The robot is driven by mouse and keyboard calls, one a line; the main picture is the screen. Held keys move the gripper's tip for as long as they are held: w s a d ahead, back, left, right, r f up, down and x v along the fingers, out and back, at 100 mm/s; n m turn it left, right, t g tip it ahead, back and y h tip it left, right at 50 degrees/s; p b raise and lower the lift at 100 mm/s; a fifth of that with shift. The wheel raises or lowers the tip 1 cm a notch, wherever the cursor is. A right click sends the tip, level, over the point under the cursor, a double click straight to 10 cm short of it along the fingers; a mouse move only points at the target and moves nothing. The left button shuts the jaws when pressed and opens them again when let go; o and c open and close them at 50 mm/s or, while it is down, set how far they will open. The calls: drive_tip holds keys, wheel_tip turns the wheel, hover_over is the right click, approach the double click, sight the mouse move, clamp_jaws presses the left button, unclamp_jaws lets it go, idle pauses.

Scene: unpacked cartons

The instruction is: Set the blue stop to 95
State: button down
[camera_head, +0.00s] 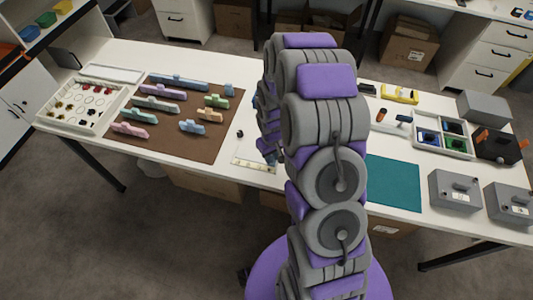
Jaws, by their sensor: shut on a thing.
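A pale scale strip (249,164) with dark marks lies near the front edge of the table, just left of my arm. My gripper (268,155) is low at the right end of this strip, pointing down, and part of it is covered by my own arm. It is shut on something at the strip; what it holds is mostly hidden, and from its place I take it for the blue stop. The numbers on the strip are too small to read, so the stop's setting cannot be told.
A brown mat (225,140) with several coloured blocks lies to the left, beside a white tray (48,121). A small dark knob (240,133) stands behind the strip. On the right are a teal mat (393,184), a divided tray (443,134) and grey boxes (454,191).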

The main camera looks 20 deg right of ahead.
drive_tip(key=shift+s, duration=0.1)
drive_tip(key=c, duration=1)
unclamp_jaws()
drive_tip(key=shift+d, duration=0.35)
drive_tip(key=shift+a+r, duration=0.15)
wheel_tip(320, 180, up, 17)
drive_tip(key=p, duration=0.3)
